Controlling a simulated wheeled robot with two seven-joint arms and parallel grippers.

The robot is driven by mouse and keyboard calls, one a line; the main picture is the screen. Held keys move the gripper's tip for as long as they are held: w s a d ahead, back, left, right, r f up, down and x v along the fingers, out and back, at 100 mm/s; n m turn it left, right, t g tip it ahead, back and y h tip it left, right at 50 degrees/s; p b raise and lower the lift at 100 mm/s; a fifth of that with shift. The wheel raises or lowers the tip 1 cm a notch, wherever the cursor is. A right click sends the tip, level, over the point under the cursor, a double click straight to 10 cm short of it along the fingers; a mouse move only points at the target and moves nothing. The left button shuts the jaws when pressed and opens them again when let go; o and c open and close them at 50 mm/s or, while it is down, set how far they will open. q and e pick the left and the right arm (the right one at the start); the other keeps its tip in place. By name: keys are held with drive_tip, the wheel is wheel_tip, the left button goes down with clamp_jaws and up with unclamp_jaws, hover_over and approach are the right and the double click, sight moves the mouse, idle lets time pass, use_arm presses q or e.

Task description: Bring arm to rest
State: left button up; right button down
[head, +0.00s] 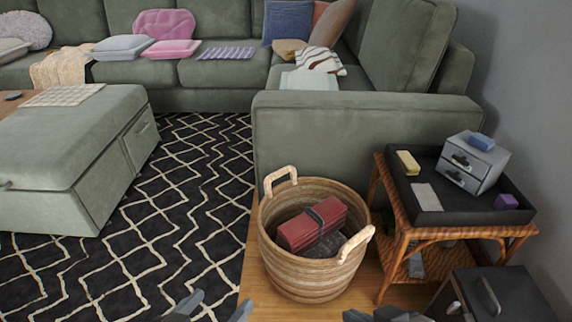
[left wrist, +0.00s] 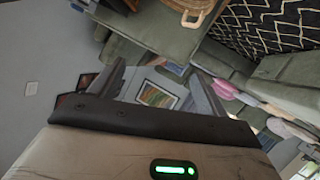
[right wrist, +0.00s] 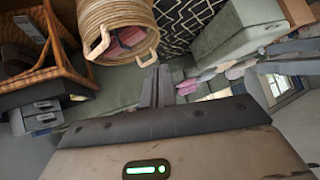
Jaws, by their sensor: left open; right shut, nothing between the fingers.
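My left gripper (head: 212,308) shows at the bottom edge of the head view, with its two fingertips apart over the rug. In the left wrist view its fingers (left wrist: 160,85) stand spread, with nothing between them. My right gripper (head: 384,315) is only partly in the head view, at the bottom edge near the basket. In the right wrist view its fingers (right wrist: 156,86) are together and hold nothing. Neither gripper touches any object that I can see.
A wicker basket (head: 308,278) with a red item (head: 312,224) stands ahead. Right of it is a rattan table with a black tray (head: 432,217), and a dark cabinet (head: 520,293) is at lower right. A green ottoman (head: 60,140) is left. The patterned rug (head: 180,220) has clear room.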

use_arm(q)
wheel_tip(320, 180, down, 5)
drive_tip(key=d+t+h+b, duration=0.1)
drive_tip(key=d+h+b, duration=0.15)
drive_tip(key=b, duration=0.75)
use_arm(e)
drive_tip(key=w+a+f+t+y, duration=0.2)
drive_tip(key=a+f+t+y, duration=0.1)
drive_tip(key=a+t+y, duration=0.15)
use_arm(q)
drive_tip(key=s+a+r+g+y+p, duration=0.1)
drive_tip(key=r+p, duration=0.4)
drive_tip(key=p, duration=0.9)
drive_tip(key=s+a+r+g+y+p, duration=0.1)
drive_tip(key=a+r+y+p, duration=0.3)
drive_tip(key=p, duration=1.1)
wheel_tip(320, 180, up, 3)
drive_tip(key=shift+a+f+m+g, duration=0.2)
drive_tip(key=shift+a+m+g, duration=0.1)
drive_tip(key=shift+a+g, duration=0.3)
use_arm(e)
drive_tip(key=s+d+r+g+h, duration=0.2)
drive_tip(key=d+r+h, duration=0.3)
drive_tip(key=r, duration=0.6)
drive_tip(key=shift+d+r+g+h, duration=0.15)
drive_tip(key=shift+d+g+h, duration=0.2)
drive_tip(key=shift+d+g, duration=0.15)
drive_tip(key=shift+s+d+m+t, duration=0.1)
drive_tip(key=shift+d+m+t, duration=0.05)
drive_tip(key=shift+m+t, duration=0.15)
